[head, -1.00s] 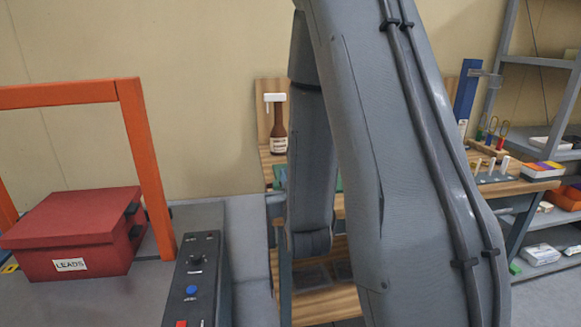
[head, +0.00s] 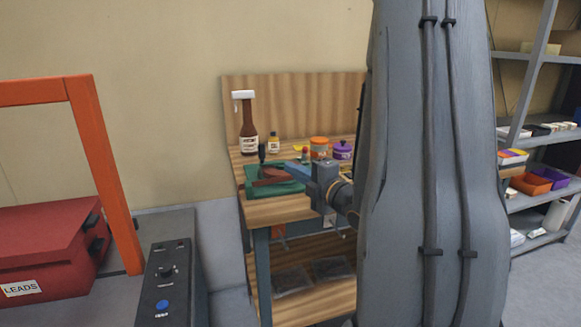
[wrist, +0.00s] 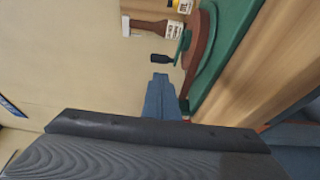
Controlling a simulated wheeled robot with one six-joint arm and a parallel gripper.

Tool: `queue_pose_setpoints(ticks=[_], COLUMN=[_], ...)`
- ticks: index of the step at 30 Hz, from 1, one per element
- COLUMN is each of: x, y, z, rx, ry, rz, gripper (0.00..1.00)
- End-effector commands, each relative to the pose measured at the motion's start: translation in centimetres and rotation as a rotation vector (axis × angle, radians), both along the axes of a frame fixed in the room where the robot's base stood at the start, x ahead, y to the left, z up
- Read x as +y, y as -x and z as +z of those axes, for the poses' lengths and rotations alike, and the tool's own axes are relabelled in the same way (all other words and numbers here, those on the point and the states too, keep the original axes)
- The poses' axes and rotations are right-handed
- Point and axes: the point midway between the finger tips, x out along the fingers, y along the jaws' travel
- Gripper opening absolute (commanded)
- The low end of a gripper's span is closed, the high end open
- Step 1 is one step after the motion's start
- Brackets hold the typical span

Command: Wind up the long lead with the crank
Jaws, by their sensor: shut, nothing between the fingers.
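A winder with a green base (head: 257,181), a red-brown drum (head: 272,175) and a black upright crank handle (head: 262,153) is on the wooden bench. In the wrist view the black handle (wrist: 161,58) is just beyond my fingertips, beside the drum (wrist: 203,45) and green base (wrist: 238,30). My gripper (head: 290,167) is shut and empty, its blue fingers near the winder's right side. In the wrist view my gripper's fingertips (wrist: 160,77) are close to the handle, with a small gap showing. I cannot make out the long lead.
A brown spray bottle (head: 248,128), a small bottle (head: 273,142), an orange jar (head: 319,147) and a purple jar (head: 342,150) stand behind on the bench. A red LEADS box (head: 45,245) and orange frame (head: 105,170) are at left. My arm hides the bench's right part.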

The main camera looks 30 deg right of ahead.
Motion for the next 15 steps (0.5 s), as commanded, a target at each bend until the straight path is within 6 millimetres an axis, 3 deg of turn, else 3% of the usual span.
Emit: queue_pose_setpoints(ticks=[15], x=[0.7], y=[-9.6], z=[0.0], rx=[0.0], ry=[-0.002], rz=[0.001], gripper=[0.0])
